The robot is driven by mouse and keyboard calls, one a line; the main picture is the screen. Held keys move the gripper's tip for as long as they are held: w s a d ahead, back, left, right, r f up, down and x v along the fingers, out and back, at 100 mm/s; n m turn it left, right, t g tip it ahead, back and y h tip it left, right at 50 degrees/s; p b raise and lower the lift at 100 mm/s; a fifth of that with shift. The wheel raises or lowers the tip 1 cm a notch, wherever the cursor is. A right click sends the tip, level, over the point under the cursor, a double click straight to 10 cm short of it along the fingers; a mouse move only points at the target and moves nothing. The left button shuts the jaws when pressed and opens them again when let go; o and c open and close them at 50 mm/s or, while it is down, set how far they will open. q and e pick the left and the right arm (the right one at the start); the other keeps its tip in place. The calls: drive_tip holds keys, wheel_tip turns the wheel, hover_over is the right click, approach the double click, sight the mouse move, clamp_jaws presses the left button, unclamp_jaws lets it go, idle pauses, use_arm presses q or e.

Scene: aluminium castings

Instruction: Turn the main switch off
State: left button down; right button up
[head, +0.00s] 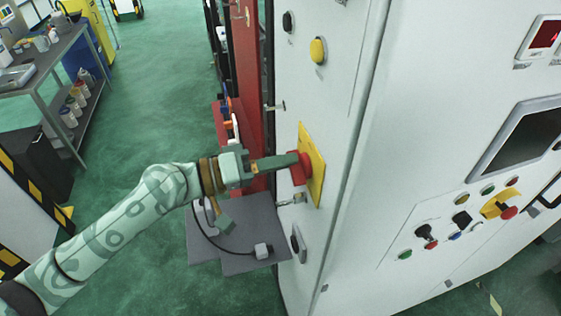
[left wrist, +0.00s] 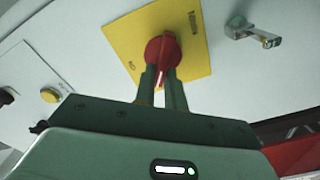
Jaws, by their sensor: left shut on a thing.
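The main switch is a red rotary knob (head: 301,169) on a yellow plate (head: 316,168), mounted on the side of a light grey cabinet (head: 345,120). In the left wrist view the red knob (left wrist: 163,52) sits in the middle of the yellow plate (left wrist: 190,68), with a pale mark along its grip. My left gripper (head: 297,163) reaches in from the left and is shut on the knob; its two green fingers (left wrist: 162,80) stand on either side of the grip. The fingers hide part of the knob. My right gripper is not in view.
A small grey shelf (head: 238,225) with a cable and plug sits below my left gripper. A metal handle (left wrist: 252,32) sticks out near the plate. A yellow button (head: 318,50) is higher on the cabinet. A workbench (head: 50,55) stands at the far left; green floor between is clear.

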use_arm(q)
drive_tip(key=shift+n, duration=0.5)
drive_tip(key=c, duration=1.5)
unclamp_jaws()
drive_tip(key=shift+w, duration=0.1)
drive_tip(key=shift+o, duration=0.2)
drive_tip(key=b+v, duration=0.8)
drive_tip(key=v, duration=0.8)
drive_tip(key=shift+a, duration=0.2)
